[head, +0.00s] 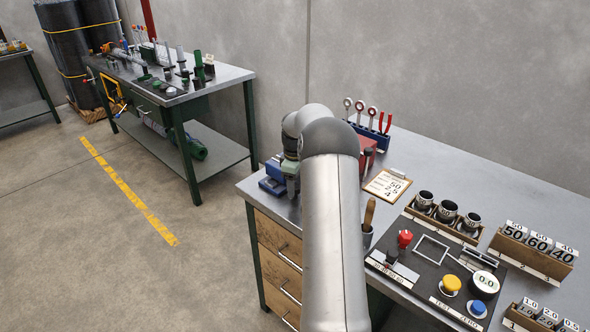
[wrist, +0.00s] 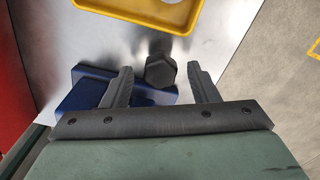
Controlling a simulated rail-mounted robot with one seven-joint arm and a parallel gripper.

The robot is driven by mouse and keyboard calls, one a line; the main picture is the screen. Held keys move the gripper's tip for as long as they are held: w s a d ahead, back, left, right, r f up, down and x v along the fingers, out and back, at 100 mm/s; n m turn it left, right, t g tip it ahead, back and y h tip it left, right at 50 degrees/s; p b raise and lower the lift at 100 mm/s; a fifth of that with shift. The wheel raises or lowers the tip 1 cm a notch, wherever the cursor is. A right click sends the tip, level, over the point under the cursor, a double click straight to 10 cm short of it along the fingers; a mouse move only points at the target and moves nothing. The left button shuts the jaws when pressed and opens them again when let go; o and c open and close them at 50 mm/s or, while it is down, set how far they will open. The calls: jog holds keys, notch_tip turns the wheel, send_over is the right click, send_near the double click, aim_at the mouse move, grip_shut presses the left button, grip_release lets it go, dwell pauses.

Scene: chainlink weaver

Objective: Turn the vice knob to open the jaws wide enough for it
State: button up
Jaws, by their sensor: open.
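The blue vice (head: 271,183) sits at the left end of the grey workbench in the head view, mostly hidden by my arm. Its blue body (wrist: 88,92) also shows in the wrist view, left of and under the fingers. A dark hexagonal knob (wrist: 160,72) on a short shaft lies between my fingertips, with a gap on both sides. My gripper (wrist: 160,74) is open and holds nothing. In the head view my arm blocks most of the gripper. The vice jaws and their opening cannot be made out.
A yellow tray (wrist: 150,8) lies just beyond the knob. A tool rack (head: 371,132), a clipboard (head: 387,186) and a control panel (head: 432,272) stand to the right of the arm. Open floor (head: 130,250) lies left of the bench.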

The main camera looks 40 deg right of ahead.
notch_tip(320, 180, up, 17)
jog(key=shift+b, duration=0.3)
dwell(0.5)
jog(key=s+a+r+m, duration=0.1)
jog(key=s+a, duration=0.4)
jog(key=a, duration=0.7)
jog(key=s+a+m, duration=0.1)
jog(key=s+a, duration=0.3)
jog(key=a, duration=0.8)
jog(key=s+a+f+m, duration=0.1)
jog(key=s+a+f, duration=0.2)
jog(key=s, duration=0.4)
jog(key=s+a+f+m, duration=0.1)
jog(key=s+a+f, duration=0.2)
jog(key=s, duration=0.5)
jog(key=s+a+f+m, duration=0.2)
jog(key=s+a+f, duration=0.1)
jog(key=s+a, duration=0.2)
jog(key=shift+s+a+f, duration=0.3)
jog(key=shift+s+a, duration=0.05)
jog(key=shift+s, duration=0.85)
